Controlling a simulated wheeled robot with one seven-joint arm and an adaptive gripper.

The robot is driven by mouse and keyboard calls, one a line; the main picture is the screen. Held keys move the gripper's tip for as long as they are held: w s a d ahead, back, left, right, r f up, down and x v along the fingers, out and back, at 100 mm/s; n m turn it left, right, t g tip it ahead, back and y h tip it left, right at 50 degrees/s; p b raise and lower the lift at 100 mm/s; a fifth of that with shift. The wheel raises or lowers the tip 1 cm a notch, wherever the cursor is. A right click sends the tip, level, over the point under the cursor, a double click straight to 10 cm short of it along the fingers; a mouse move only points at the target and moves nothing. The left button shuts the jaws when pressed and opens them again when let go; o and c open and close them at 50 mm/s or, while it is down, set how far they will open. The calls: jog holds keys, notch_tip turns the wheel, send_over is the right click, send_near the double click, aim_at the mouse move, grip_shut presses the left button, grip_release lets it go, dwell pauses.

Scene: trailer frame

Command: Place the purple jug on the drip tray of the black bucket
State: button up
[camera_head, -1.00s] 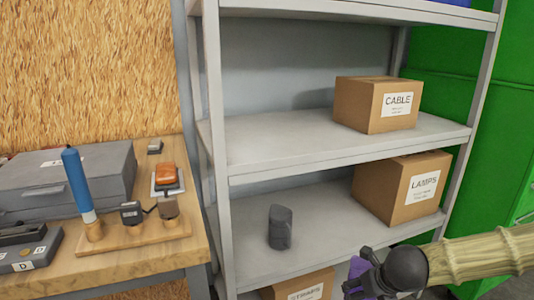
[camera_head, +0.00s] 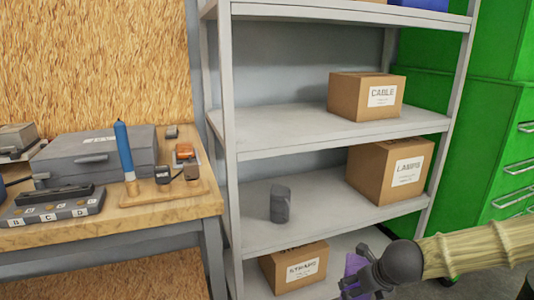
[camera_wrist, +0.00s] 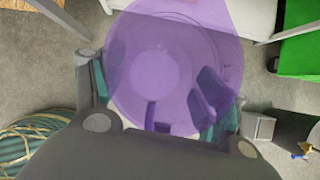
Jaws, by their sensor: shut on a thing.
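The purple jug (camera_wrist: 150,25) fills the middle of the wrist view, between my gripper's fingers; it looks translucent. In the head view a small part of the purple jug (camera_head: 354,263) shows at the bottom, partly hidden behind my gripper (camera_head: 362,284). My gripper is shut on the jug, in front of the lower shelves. I see no clear black bucket with a drip tray. A dark grey, upright container (camera_head: 280,204) stands on the shelf beside the LAMPS box; I cannot tell whether it is the bucket.
A grey shelf unit (camera_head: 232,120) holds a CABLE box (camera_head: 350,98), a LAMPS box (camera_head: 375,175) and a lower box (camera_head: 280,272). A workbench (camera_head: 130,215) with a grey case stands left, green cabinets (camera_head: 500,130) right. A coiled hose (camera_wrist: 35,145) lies on the floor.

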jog(key=shift+w+a+r+n, duration=0.25)
jog(key=shift+w+n, duration=0.05)
jog(key=shift+w, duration=0.2)
jog(key=w+a+n, duration=0.1)
jog(key=w, duration=0.1)
jog(key=w+a+n+y, duration=0.1)
jog(key=w, duration=0.1)
jog(key=shift+a, duration=0.1)
jog(key=w+a+f+n+g+y, duration=0.2)
jog(key=w+a+n+g+y, duration=0.15)
jog(key=w+a+n, duration=0.45)
notch_tip(320, 180, up, 24)
jog(key=n+g+h+p, duration=0.6)
jog(key=n+g+p, duration=0.2)
jog(key=n+p, duration=1.55)
send_over(349, 270)
jog(key=s+a, duration=0.4)
jog(key=a, duration=0.1)
jog(key=s+f, duration=0.3)
jog(key=f, duration=1)
jog(key=shift+f+m, duration=0.35)
